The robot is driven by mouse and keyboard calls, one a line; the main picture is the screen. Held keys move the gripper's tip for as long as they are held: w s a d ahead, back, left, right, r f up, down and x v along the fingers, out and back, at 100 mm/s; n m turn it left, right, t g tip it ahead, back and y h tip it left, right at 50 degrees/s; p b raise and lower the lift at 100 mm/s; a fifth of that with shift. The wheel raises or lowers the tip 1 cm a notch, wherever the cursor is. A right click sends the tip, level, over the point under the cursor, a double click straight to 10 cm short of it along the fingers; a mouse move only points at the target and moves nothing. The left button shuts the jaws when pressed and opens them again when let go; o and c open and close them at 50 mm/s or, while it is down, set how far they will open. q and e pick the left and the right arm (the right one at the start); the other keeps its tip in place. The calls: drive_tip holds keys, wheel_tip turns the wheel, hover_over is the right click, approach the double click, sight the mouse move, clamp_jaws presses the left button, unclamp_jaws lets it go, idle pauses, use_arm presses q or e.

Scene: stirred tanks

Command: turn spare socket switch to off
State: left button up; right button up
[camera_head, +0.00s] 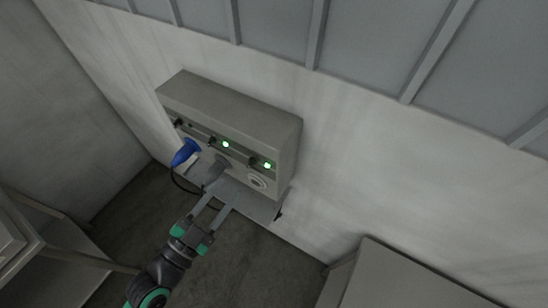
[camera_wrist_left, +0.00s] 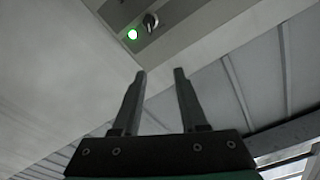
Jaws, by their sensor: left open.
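A grey socket box (camera_head: 230,118) is fixed to the wall in the head view. Its front has a row of dark rotary switches above sockets. The right-hand socket (camera_head: 257,182) is empty with a pale ring; above it are a switch (camera_head: 252,162) and a lit green lamp (camera_head: 267,166). The wrist view shows one dark switch (camera_wrist_left: 151,22) beside a lit green lamp (camera_wrist_left: 132,34), beyond the fingertips. My left gripper (camera_head: 219,199) is open and empty, below and in front of the box, apart from the switches; its fingers (camera_wrist_left: 160,74) show in the wrist view.
A blue plug (camera_head: 185,152) with a dark cable fills the left socket, and a grey plug (camera_head: 214,172) the middle one. A grey plate (camera_head: 262,208) juts out under the box. A grey cabinet (camera_head: 385,280) stands at lower right.

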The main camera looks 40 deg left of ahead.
sight(248, 167)
use_arm(q)
drive_tip(key=s+f+g+b, duration=0.1)
drive_tip(key=s+f, duration=0.2)
drive_tip(key=f, duration=0.2)
drive_tip(key=shift+y, duration=0.3)
drive_tip(key=w+a+p, duration=0.1)
drive_tip(key=w, duration=0.7)
drive_tip(key=w+a+p, duration=0.1)
drive_tip(key=w, duration=0.2)
drive_tip(key=shift+w+a+r+p, duration=0.25)
drive_tip(key=shift+w+a+p, duration=0.05)
drive_tip(key=shift+w, duration=0.1)
use_arm(e)
drive_tip(key=shift+s+a+r, duration=0.1)
drive_tip(key=shift+s+r, duration=0.2)
drive_tip(key=shift+s, duration=0.05)
use_arm(q)
clamp_jaws()
